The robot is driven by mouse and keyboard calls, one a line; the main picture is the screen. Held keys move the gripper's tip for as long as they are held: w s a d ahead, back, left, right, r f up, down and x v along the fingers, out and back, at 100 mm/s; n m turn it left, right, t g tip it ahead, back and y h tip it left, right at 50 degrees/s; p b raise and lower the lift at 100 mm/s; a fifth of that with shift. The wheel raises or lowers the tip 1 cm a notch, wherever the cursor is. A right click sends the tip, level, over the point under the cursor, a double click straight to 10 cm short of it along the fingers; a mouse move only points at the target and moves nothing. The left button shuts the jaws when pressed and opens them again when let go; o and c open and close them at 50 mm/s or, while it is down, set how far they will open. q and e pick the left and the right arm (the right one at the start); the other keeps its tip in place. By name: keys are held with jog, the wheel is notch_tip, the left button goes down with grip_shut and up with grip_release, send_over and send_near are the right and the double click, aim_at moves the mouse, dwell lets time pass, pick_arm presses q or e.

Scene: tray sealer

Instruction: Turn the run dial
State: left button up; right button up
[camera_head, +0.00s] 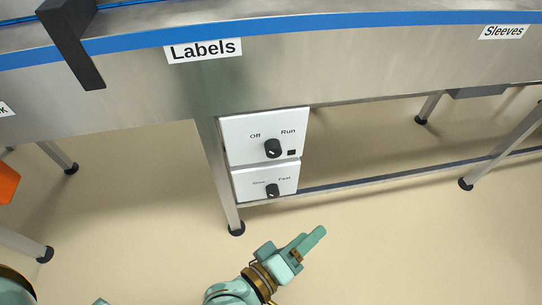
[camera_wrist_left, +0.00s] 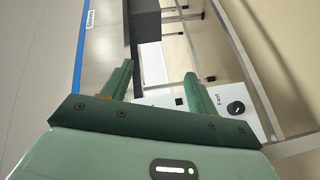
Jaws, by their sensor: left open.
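The run dial (camera_head: 272,148) is a black knob on a white upper panel (camera_head: 240,140) marked Off and Run, with a small black square beside it. I cannot tell which mark the knob points at. My left gripper (camera_head: 312,237) is open and empty, below and in front of the panels in the head view. In the left wrist view, its two green fingers (camera_wrist_left: 159,70) stand apart. There the white panel (camera_wrist_left: 160,101) shows partly between them, and I cannot make out the run dial. My right gripper is not in view.
A lower white panel (camera_head: 245,186) bears a Slow/Fast dial (camera_head: 272,190), which also shows in the left wrist view (camera_wrist_left: 236,108). A metal table leg (camera_head: 217,170) stands at the panels' left. The steel conveyor side (camera_head: 360,65) overhangs above, with a dark bracket (camera_head: 75,45).

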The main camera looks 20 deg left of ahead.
pick_arm(q)
jog(key=w+r+n+t+y, duration=0.4)
jog(key=n+t+y, duration=0.1)
jog(key=n, duration=0.8)
jog(key=n+g+y, duration=0.5)
jog(key=n+y, duration=0.7)
jog(key=n, duration=1)
send_near(274, 154)
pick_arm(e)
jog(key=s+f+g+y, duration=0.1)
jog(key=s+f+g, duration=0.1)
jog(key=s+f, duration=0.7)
pick_arm(q)
jog(key=b+x, duration=0.5)
jog(key=x, duration=0.4)
jog(key=shift+w, duration=0.1)
jog(key=shift+w+a+r, duration=0.1)
jog(key=shift+w+a, duration=0.1)
jog(key=shift+a, duration=0.05)
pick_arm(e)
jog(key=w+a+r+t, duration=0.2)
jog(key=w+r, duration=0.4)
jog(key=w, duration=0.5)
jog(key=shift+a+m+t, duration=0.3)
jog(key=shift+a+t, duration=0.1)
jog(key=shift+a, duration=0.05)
pick_arm(q)
jog(key=c, duration=1)
